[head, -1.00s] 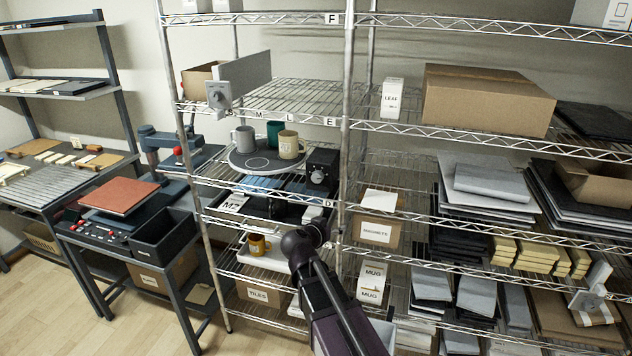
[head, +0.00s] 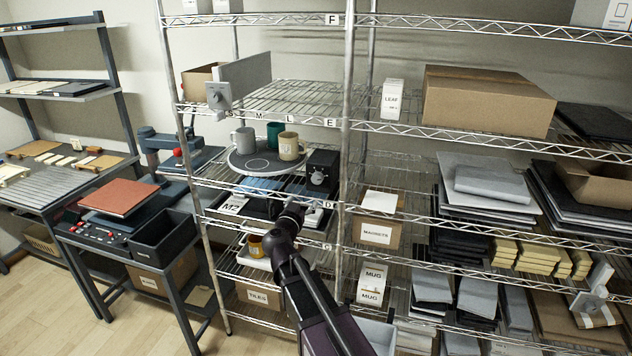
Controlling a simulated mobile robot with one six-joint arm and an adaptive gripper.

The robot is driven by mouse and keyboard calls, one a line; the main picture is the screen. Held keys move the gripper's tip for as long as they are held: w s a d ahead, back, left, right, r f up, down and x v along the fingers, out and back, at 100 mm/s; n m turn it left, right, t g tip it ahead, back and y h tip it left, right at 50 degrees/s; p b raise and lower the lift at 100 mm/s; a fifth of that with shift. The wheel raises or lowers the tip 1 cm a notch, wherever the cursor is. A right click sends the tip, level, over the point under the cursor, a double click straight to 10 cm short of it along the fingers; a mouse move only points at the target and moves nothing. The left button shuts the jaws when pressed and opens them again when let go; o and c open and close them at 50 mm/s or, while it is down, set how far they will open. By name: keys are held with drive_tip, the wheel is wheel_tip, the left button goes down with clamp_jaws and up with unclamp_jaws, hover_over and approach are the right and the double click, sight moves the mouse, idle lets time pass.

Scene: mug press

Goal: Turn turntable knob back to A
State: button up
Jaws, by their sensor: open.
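The turntable (head: 240,163) is a grey disc on the shelf marked D. It bears a grey mug (head: 243,139), a green mug (head: 273,136) and a cream mug (head: 290,147). A black box with a light-coloured knob (head: 317,178) stands at its right. The knob's marks are too small to read. My gripper (head: 296,207) is just below and left of the knob, apart from it, in front of the shelf edge. Its fingers are small here, but it appears open and empty. My arm partly hides the shelf below.
A yellow mug (head: 255,246) stands on a white tray one shelf lower, partly behind my arm. A shelf post (head: 346,150) rises right of the knob box. Another knob on a grey plate (head: 218,96) is on the shelf above. A press stand with a black bin (head: 163,238) is at the left.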

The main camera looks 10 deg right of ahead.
sight(316, 179)
drive_tip(key=x, duration=1.3)
drive_tip(key=shift+w+d, duration=0.2)
drive_tip(key=shift+w, duration=0.1)
drive_tip(key=c, duration=1.1)
